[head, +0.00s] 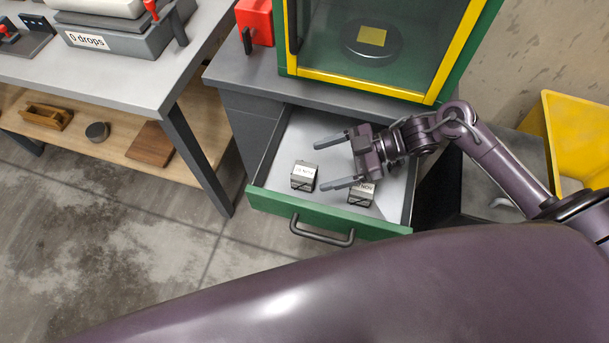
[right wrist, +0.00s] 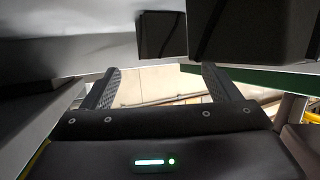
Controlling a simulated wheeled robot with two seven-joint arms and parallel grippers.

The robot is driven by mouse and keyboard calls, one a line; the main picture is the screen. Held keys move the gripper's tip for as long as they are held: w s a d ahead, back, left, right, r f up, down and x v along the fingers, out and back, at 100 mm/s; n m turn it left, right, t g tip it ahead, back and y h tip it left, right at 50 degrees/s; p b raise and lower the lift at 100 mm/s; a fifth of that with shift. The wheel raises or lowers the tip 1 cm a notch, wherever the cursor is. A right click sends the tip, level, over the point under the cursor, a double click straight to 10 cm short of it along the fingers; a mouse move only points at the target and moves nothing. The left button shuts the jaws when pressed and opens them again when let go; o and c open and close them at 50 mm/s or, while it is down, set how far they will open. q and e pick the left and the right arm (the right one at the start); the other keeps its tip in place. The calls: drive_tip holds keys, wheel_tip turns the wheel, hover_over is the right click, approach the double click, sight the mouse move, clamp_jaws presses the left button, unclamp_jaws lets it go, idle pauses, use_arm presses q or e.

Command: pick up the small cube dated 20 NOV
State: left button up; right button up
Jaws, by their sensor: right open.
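Two small grey cubes with white date labels sit in an open drawer (head: 284,150). The left cube (head: 304,177) has its label facing up; it ends in NOV, but I cannot read the day surely. The right cube (head: 361,195) is partly covered by my right gripper, and only NOV shows on its label. My right gripper (head: 322,164) is open and empty, reaching in from the right with its fingers pointing left over the drawer. In the right wrist view its fingers (right wrist: 160,88) are apart, with two dark blocky shapes beyond them. My left gripper is out of view.
The drawer's green front (head: 268,200) with a dark handle (head: 322,231) faces the floor. A green and yellow glass-fronted machine (head: 400,50) stands behind it. A workbench (head: 130,85) is at left, a yellow bin (head: 575,130) at right. My own arm fills the foreground.

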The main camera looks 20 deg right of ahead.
sight(303, 171)
drive_tip(key=x, duration=0.6)
drive_tip(key=shift+d+f+p, duration=0.1)
drive_tip(key=shift+p, duration=0.3)
drive_tip(key=c, duration=1.1)
drive_tip(key=shift+c, duration=0.6)
